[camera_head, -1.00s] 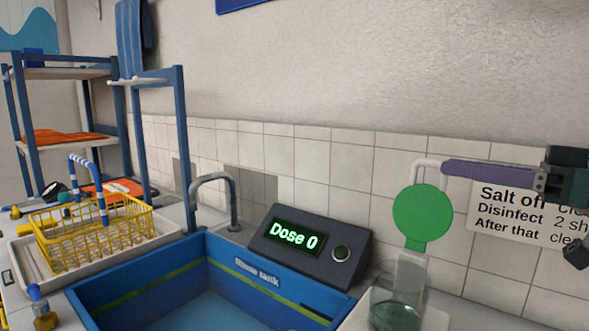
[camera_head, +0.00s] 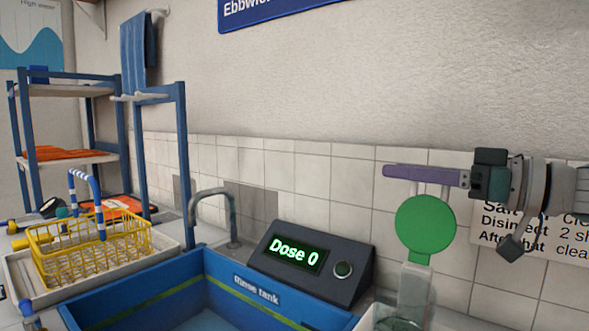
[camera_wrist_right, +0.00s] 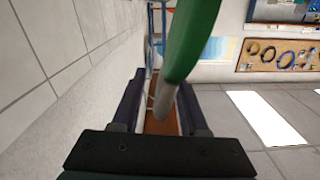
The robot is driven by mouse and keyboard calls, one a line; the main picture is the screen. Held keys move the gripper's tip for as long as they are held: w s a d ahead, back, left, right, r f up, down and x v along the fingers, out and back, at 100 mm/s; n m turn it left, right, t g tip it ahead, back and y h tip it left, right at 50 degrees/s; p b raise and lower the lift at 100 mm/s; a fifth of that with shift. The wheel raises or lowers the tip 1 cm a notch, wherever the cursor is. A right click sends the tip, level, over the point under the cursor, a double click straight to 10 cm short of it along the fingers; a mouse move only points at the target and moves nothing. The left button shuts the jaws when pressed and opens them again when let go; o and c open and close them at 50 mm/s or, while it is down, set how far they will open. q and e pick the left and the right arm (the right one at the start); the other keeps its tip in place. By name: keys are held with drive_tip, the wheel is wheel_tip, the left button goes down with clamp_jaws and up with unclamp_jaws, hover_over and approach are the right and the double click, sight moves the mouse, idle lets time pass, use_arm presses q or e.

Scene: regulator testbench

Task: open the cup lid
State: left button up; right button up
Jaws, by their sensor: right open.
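The round green lid (camera_head: 426,228) stands upright above the clear cup (camera_head: 400,324), whose rim shows at the bottom edge of the head view. The rest of the cup is cut off. My right gripper (camera_head: 390,171) reaches in from the right, with purple fingers just above the lid's top edge. In the right wrist view the lid (camera_wrist_right: 190,40) is seen edge-on, and its pale handle (camera_wrist_right: 166,108) lies between my two spread fingers (camera_wrist_right: 160,95). I cannot tell whether either finger touches it. My left gripper is not in view.
A dosing box (camera_head: 310,262) reading "Dose 0" stands left of the cup, behind the blue rinse tank (camera_head: 215,285). A tap (camera_head: 233,215) rises behind the tank. A yellow wire basket (camera_head: 90,250) sits on a tray at left. The tiled wall is close behind.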

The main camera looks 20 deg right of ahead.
drive_tip(key=shift+c, duration=0.2)
drive_tip(key=c, duration=0.6)
clamp_jaws()
idle(0.5)
